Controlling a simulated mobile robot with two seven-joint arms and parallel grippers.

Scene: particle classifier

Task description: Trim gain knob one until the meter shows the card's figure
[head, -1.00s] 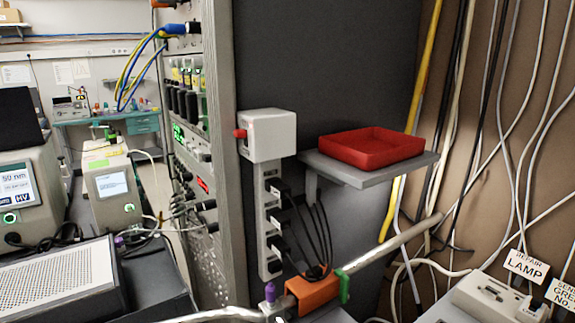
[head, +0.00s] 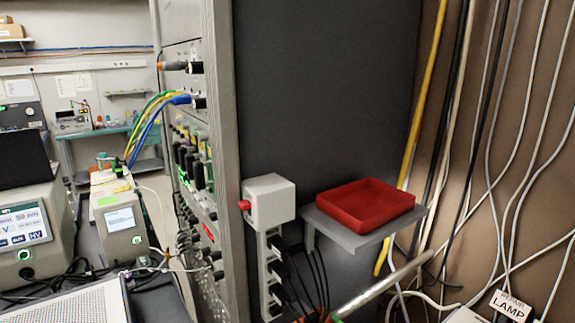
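The instrument rack (head: 228,150) stands left of centre, its front panels facing left and seen at a steep angle. Several dark knobs or plugs (head: 190,165) stick out from its panels. A small green display (head: 184,177) and a red display (head: 208,232) glow on the rack, too oblique to read. I cannot tell which knob is gain knob one or which display is the meter. I cannot make out the card with the figure. Neither of my grippers is in view.
A white box with a red knob (head: 244,205) sits on the rack's side above a power strip. A red tray (head: 365,204) rests on a grey shelf (head: 345,238). Cables hang on the right wall. Instruments (head: 30,235) crowd the left.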

